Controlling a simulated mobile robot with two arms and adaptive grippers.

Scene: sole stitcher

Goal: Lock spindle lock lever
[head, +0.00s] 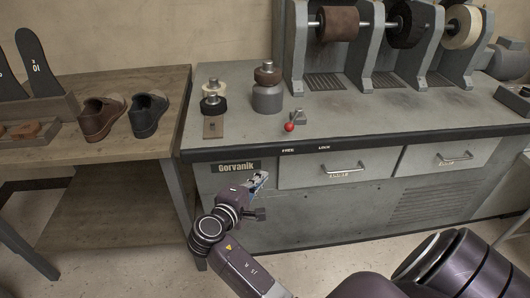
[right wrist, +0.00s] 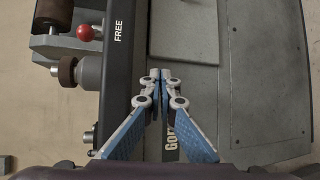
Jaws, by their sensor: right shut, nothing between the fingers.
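The spindle lock lever is a small grey lever (head: 297,117) with a red ball knob (head: 289,127) near the front edge of the bench top. The knob is at the FREE label (head: 288,151), left of the LOCK label (head: 324,147). In the right wrist view the knob (right wrist: 85,33) is at the upper left, beside the word FREE (right wrist: 118,32). My right gripper (head: 263,178) is in front of the bench, below and left of the knob, and apart from it. Its fingertips (right wrist: 160,73) are together and empty. My left gripper is out of view.
The grey machine bench (head: 400,125) carries a spindle (head: 267,90) with a brown top, a small stand of rollers (head: 213,98) and large wheels (head: 338,23) behind. A wooden table (head: 90,160) with shoes stands to the left. Drawers with handles (head: 345,167) face the front.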

